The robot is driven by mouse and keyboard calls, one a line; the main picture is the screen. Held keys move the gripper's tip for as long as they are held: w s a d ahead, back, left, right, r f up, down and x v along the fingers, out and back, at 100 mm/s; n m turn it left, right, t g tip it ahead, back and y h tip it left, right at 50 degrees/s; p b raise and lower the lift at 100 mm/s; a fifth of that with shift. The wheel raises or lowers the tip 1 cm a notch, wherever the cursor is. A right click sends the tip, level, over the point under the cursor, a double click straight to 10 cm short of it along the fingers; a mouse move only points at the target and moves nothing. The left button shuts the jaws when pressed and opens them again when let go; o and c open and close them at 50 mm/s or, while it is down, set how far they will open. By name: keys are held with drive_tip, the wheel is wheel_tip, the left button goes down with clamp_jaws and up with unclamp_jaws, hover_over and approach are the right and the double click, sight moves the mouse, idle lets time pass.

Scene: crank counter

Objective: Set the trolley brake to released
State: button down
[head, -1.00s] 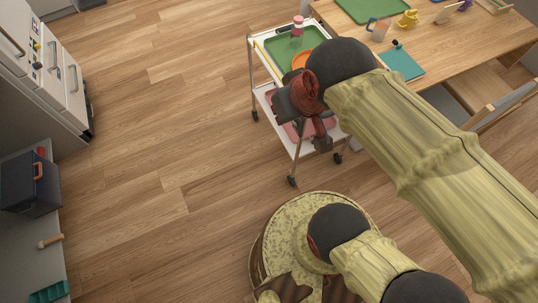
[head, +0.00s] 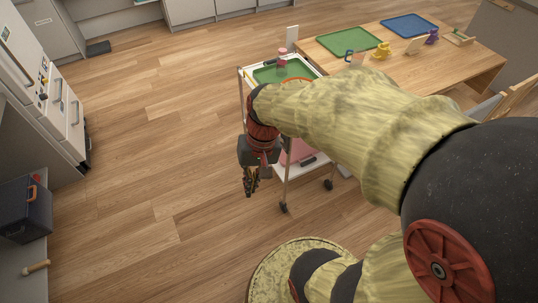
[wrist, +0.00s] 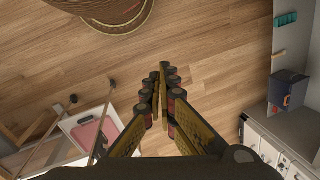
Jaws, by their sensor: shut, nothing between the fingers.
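The white trolley (head: 286,189) stands beside the wooden table in the head view, partly hidden behind my arm. A small dark bar (head: 308,161) shows at the near side of its lower shelf; I cannot tell whether it is the brake or how it is set. My gripper (head: 249,191) hangs pointing down to the left of the trolley's near leg, apart from it as far as I can see. In the wrist view my gripper (wrist: 161,72) is shut and empty over bare floor. The trolley (wrist: 92,113) also shows at the lower left of that view.
The trolley's top carries a green tray (head: 284,70) and a pink-topped item. The table (head: 470,72) behind it holds trays, mugs and small items. A dark toolbox (head: 25,209) is on the left counter. Wide bare floor lies left of the trolley.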

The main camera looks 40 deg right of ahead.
drive_tip(key=w+f+m+t+y+b, duration=0.1)
drive_tip(key=w+f+m+y+b, duration=0.15)
drive_tip(key=f+m, duration=0.4)
drive_tip(key=w+d+f+m+t+y+b, duration=0.1)
drive_tip(key=w+f+m+t+y, duration=0.2)
drive_tip(key=f, duration=0.6)
drive_tip(key=w+f+m+y+b, duration=0.2)
drive_tip(key=w+f+m+y, duration=0.15)
drive_tip(key=f, duration=0.35)
drive_tip(key=w+d+f+m+t+h+b, duration=0.2)
drive_tip(key=w+d+f+m+t, duration=0.4)
drive_tip(key=d+f+m+t, duration=0.25)
drive_tip(key=d+f+m+t+h, duration=0.2)
drive_tip(key=d+f+m+h, duration=0.2)
drive_tip(key=d, duration=0.5)
drive_tip(key=d+f+m+t+h, duration=0.2)
drive_tip(key=d+f+m+h, duration=0.2)
drive_tip(key=d+m+h, duration=0.3)
drive_tip(key=d+h, duration=0.2)
drive_tip(key=d, duration=0.1)
drive_tip(key=shift+s+d+f+t, duration=0.15)
drive_tip(key=shift+s+f+t, duration=0.1)
drive_tip(key=shift+s+t, duration=0.15)
drive_tip(key=shift+m+b, duration=0.25)
drive_tip(key=shift+b, duration=0.05)
